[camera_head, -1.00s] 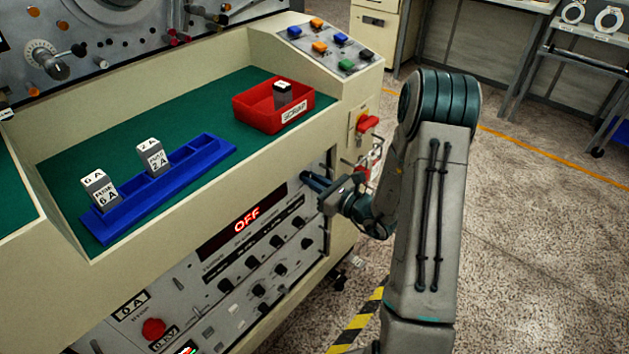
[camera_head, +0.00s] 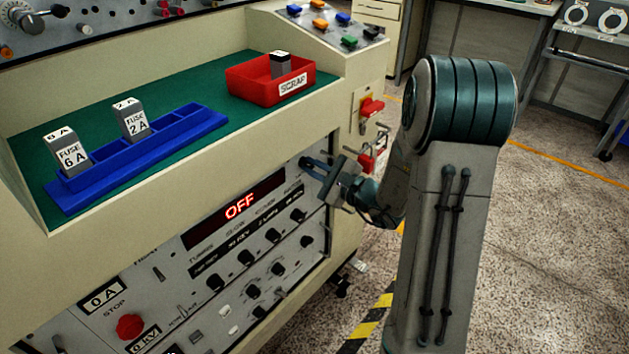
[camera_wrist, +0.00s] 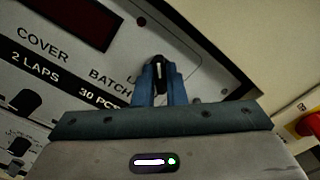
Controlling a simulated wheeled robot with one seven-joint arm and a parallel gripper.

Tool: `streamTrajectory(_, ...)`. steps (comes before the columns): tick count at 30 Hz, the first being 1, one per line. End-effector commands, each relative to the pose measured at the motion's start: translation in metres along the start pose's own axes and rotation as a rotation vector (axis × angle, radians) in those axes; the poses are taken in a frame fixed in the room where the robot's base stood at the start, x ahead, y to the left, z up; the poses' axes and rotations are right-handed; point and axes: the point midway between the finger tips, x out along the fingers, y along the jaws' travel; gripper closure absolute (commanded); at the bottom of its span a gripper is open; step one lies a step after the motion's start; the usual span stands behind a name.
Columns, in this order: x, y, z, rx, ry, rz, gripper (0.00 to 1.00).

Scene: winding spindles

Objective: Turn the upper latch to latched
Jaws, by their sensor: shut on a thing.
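The upper latch (camera_wrist: 157,72) is a small dark knob at the upper right corner of the grey control panel, seen in the wrist view. My gripper (camera_wrist: 159,88) has its two blue fingers closed on either side of it, and its upper end shows between the fingertips. In the head view my gripper (camera_head: 310,165) reaches the panel's upper right corner from the right, and its fingers hide most of the latch. The latch's exact angle is hard to tell.
The control panel (camera_head: 170,280) has several black knobs, an OFF display (camera_head: 240,206) and a red stop button (camera_head: 130,327). A red switch (camera_head: 371,107) is on the console's end face. A blue fuse rack (camera_head: 190,138) and red scrap bin (camera_head: 250,87) sit above.

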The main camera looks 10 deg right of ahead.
Motion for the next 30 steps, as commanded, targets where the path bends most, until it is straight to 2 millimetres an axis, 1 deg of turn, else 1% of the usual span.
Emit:
streamTrajectory(1, 0.0, 0.006, -0.0061, -0.05, -0.001, -0.001, 1.0)
streamTrajectory(18, -0.0001, 0.0077, -0.0065, -0.548, -0.001, -0.003, 1.0)
streamTrajectory(24, 0.0, 0.0067, -0.0052, -0.684, -0.001, -0.002, 1.0)
streamTrajectory(30, 0.0, 0.0057, -0.004, -0.778, 0.0, 0.0, 1.0)
